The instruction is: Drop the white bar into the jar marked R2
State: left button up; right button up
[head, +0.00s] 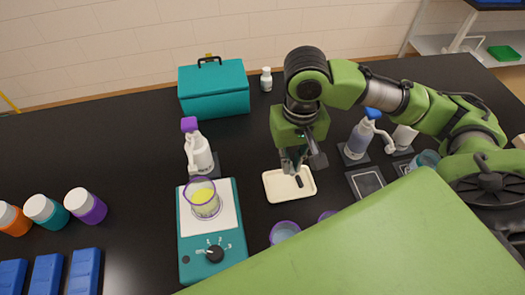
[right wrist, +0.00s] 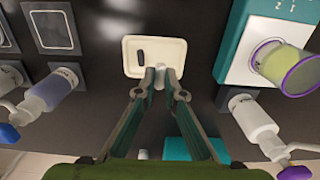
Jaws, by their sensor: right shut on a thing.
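My right gripper (head: 293,168) points down over the cream tray (head: 272,193). It is shut on the white bar (right wrist: 159,77), which shows between its fingertips in the right wrist view, at the tray's near edge there. Whether the bar touches the tray I cannot tell. A dark bar (head: 299,182) lies in the tray, and it also shows in the right wrist view (right wrist: 140,57). I can read no R2 mark. A purple-rimmed jar with yellow liquid (head: 204,203) stands on the teal stirrer (head: 226,254); another purple-rimmed jar (head: 284,233) is partly hidden. My left gripper is out of view.
Pump bottles (head: 197,152) (head: 361,136) stand left and right of the tray on dark pads. A teal box (head: 214,89) and a small white bottle (head: 266,79) are behind. Capped bottles (head: 84,205) and blue blocks (head: 84,270) are at left. The table between them and the stirrer is clear.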

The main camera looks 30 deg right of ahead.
jog(key=w+f+p, duration=0.1)
jog(key=w+f, duration=0.2)
jog(key=w, duration=0.4)
send_over(266, 161)
jog(key=f, duration=0.5)
jog(key=shift+s+p, duration=0.4)
jog(key=shift+w+f, duration=0.35)
jog(key=shift+f, duration=0.1)
jog(key=shift+f+p, duration=0.35)
jog(key=shift+f, duration=0.05)
notch_tip(266, 161, down, 2)
jog(key=shift+f+p, duration=0.25)
jog(key=shift+p, duration=0.1)
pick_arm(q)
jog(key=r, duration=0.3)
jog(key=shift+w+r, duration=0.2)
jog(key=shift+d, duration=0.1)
pick_arm(e)
jog(key=o, duration=0.4)
jog(key=shift+f, duration=0.15)
jog(key=o, duration=0.3)
